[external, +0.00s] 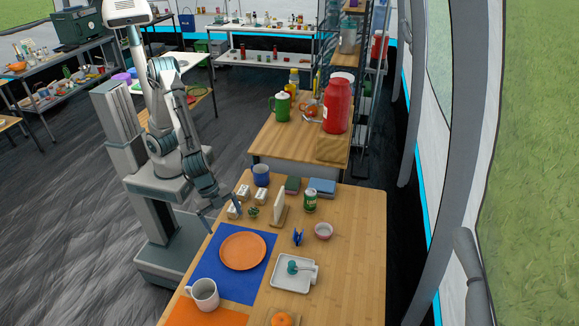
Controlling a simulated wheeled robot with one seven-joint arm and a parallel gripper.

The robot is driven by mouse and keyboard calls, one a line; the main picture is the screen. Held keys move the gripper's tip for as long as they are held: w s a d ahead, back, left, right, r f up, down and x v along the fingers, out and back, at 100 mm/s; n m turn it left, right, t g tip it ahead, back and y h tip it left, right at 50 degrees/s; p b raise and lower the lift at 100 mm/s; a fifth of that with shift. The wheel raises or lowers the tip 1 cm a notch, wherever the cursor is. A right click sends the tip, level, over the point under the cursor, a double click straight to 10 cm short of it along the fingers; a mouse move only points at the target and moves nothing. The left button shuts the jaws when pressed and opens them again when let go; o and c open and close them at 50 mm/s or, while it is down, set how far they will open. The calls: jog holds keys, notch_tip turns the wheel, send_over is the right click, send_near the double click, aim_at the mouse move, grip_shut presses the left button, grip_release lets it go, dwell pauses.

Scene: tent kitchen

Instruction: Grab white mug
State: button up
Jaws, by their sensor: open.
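The white mug (204,294) stands upright near the front left of the wooden table (345,275), at the lower left corner of the blue placemat (221,283). Its handle points left. My gripper (222,206) is open and empty, low over the table's left edge. It is well behind the mug, above the orange plate (243,251) in the picture, and does not touch the mug. The fingertips are small and partly lost against the table items.
Small white boxes (244,192) and a blue mug (261,175) are close to my gripper. A white tray (294,273), a green can (310,200) and a small bowl (323,230) stand to the right. An orange mat (208,314) lies in front.

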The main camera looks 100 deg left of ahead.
jog(key=s+d+f+m+h+p, duration=0.1)
jog(key=d, duration=0.7)
jog(key=s+d+f+m+h+p, duration=0.1)
jog(key=s+d+f, duration=0.1)
jog(key=d, duration=0.6)
send_over(206, 295)
jog(key=shift+g, duration=0.4)
jog(key=f+p, duration=0.1)
jog(key=f, duration=0.6)
jog(key=shift+w+f, duration=0.15)
jog(key=shift+w, duration=0.05)
jog(key=shift+h, duration=0.3)
jog(key=shift+p+x, duration=0.7)
jog(key=shift+x, duration=2.2)
jog(key=c, duration=1.1)
